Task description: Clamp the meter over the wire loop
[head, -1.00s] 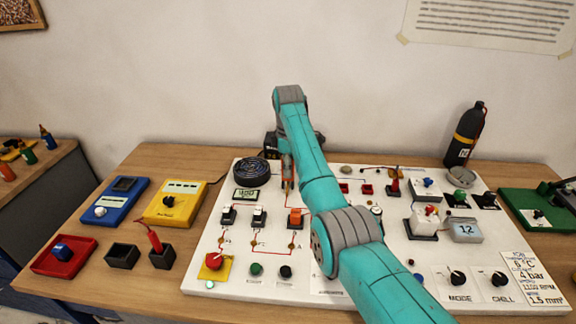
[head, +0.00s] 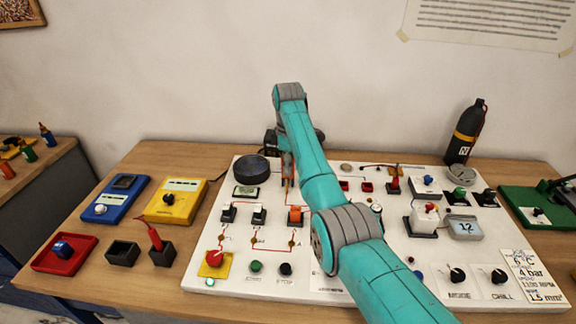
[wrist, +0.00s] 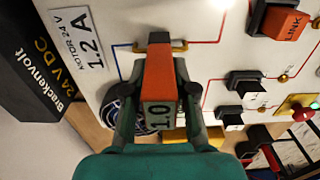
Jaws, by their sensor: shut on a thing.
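My gripper (wrist: 158,105) is shut on the orange clamp meter (wrist: 159,72), with one dark finger on each side of its body. The meter's small display (wrist: 160,116) appears to read 1.0. Its dark jaw end (wrist: 159,38) lies over the brass wire loop (wrist: 124,47) on the white panel, and the wire shows on both sides of it. I cannot tell whether the jaw is closed around the wire.
The white panel (head: 330,282) carries switches, red wiring lines, knobs and a round dark part (head: 252,169). A black supply block (wrist: 30,70) stands close to the gripper in the wrist view. Blue (head: 115,197) and yellow (head: 176,201) instruments lie at the left.

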